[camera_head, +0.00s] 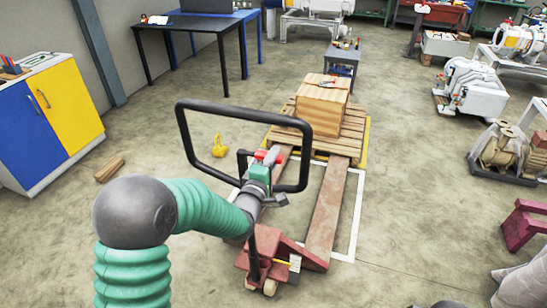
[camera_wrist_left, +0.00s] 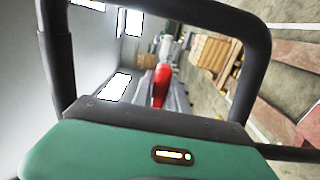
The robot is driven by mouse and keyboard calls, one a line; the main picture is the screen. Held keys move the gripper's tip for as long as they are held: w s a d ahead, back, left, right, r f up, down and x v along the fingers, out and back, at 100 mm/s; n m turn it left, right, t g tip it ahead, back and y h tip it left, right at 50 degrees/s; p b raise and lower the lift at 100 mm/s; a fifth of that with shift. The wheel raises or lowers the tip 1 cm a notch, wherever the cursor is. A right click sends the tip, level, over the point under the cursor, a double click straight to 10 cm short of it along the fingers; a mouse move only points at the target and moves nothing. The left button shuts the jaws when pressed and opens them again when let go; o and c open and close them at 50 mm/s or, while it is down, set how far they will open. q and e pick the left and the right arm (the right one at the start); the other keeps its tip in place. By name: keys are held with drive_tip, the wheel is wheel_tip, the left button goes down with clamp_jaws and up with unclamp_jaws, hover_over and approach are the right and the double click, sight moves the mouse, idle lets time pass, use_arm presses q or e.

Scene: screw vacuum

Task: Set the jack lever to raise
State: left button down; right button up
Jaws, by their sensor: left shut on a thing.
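The pallet jack has a black loop handle (camera_head: 240,109) standing upright above its red base (camera_head: 300,252). My left gripper (camera_head: 267,160) reaches into the handle loop from the left and is shut on the red jack lever (camera_head: 273,155). In the left wrist view the red lever (camera_wrist_left: 161,86) shows between the grey fingers, framed by the black handle (camera_wrist_left: 257,70). The lever's lower end and pivot are hidden by my gripper. I cannot tell which setting it is in. My right gripper is not in view.
Two brown forks (camera_head: 328,205) run toward a wooden pallet (camera_head: 347,145) carrying a wooden crate (camera_head: 320,108). A wood block (camera_head: 109,169) and a yellow object (camera_head: 219,147) lie on the floor. A blue and yellow cabinet (camera_head: 45,125) stands left. The floor around the jack is mostly clear.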

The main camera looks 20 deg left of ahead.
use_arm(q)
drive_tip(key=shift+a+f, duration=0.1)
drive_tip(key=shift+a, duration=0.4)
wheel_tip(320, 180, down, 3)
drive_tip(key=m+b, duration=0.2)
drive_tip(key=b, duration=0.2)
drive_tip(key=shift+m+b, duration=0.55)
drive_tip(key=shift+m, duration=0.15)
